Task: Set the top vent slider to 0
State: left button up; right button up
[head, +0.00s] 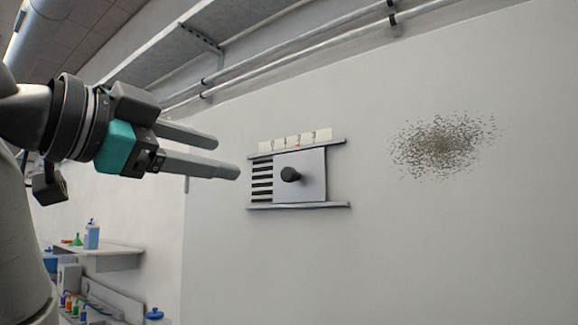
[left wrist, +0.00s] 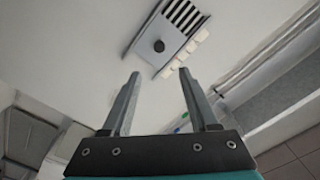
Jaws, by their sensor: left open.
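The vent slider (head: 312,175) is a pale flat plate with a dark round knob (head: 291,174), held between two grey rails on the wall. Dark vent slats (head: 261,182) are exposed to the left of the plate. In the left wrist view the knob (left wrist: 159,46) shows beyond and between the fingertips (left wrist: 158,73).
Pipes (head: 300,48) and a grey duct (head: 185,50) run along the wall above. A speckled dark patch (head: 442,146) marks the wall at right. A shelf (head: 105,250) with bottles stands at lower left. The wall around the vent is clear.

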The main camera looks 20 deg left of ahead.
aim_at(287, 173)
pick_arm(q)
jog(key=p+x, duration=0.3)
jog(key=x, duration=1.2)
jog(key=shift+f, duration=0.1)
jog(key=shift+c, duration=0.3)
grip_shut()
dwell(0.5)
